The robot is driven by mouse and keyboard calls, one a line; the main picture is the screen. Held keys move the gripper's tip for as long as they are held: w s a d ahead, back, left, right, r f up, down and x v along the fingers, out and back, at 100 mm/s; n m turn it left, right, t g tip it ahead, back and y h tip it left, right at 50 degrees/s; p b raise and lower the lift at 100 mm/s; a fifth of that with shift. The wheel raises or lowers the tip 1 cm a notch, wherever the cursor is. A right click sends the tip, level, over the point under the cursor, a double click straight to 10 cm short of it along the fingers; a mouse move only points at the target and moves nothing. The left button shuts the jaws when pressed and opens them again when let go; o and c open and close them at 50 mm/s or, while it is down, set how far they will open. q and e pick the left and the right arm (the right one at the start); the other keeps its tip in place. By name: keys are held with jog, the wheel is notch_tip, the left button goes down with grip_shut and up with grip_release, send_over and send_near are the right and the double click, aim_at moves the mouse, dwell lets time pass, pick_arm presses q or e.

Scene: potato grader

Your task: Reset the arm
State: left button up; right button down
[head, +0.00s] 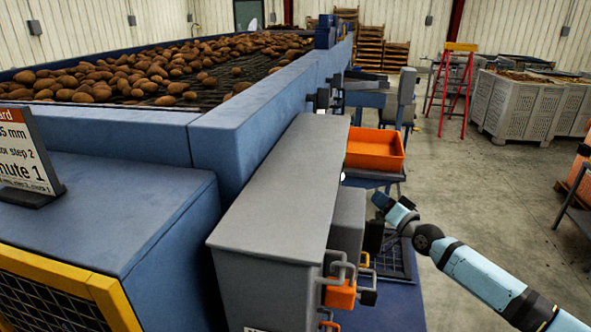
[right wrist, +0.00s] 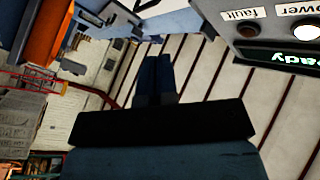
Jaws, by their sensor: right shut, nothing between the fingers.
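My right arm (head: 470,272), light blue with dark joints, reaches in from the lower right of the head view. Its wrist end is beside the right side of the grey cabinet (head: 283,192), in front of the orange bin. The fingertips are hard to make out there. In the right wrist view my right gripper (right wrist: 153,72) has its two dark blue fingers together, with nothing between them. It touches nothing that I can see. My left gripper is not in view.
An upside-down control panel (right wrist: 275,32) with lamps and a green display is close by in the right wrist view. Orange and grey handles (head: 341,293) jut from the cabinet. An orange bin (head: 375,149) stands behind the wrist.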

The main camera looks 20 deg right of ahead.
jog(key=s+a+f+n+g+y+p, duration=0.2)
jog(key=s+a+f+n+g, duration=0.25)
jog(key=s+a+f, duration=1.25)
jog(key=s+a+f+n+g+h+p, duration=0.1)
jog(key=s+a+f, duration=0.2)
jog(key=s, duration=0.6)
jog(key=s+a+f+n+g+h+p, duration=0.1)
jog(key=s+a+f, duration=0.3)
jog(key=s, duration=0.6)
jog(key=shift+s+a+f+n+g+h, duration=0.3)
jog(key=shift+a+n+g+h, duration=0.35)
jog(key=shift+g, duration=0.1)
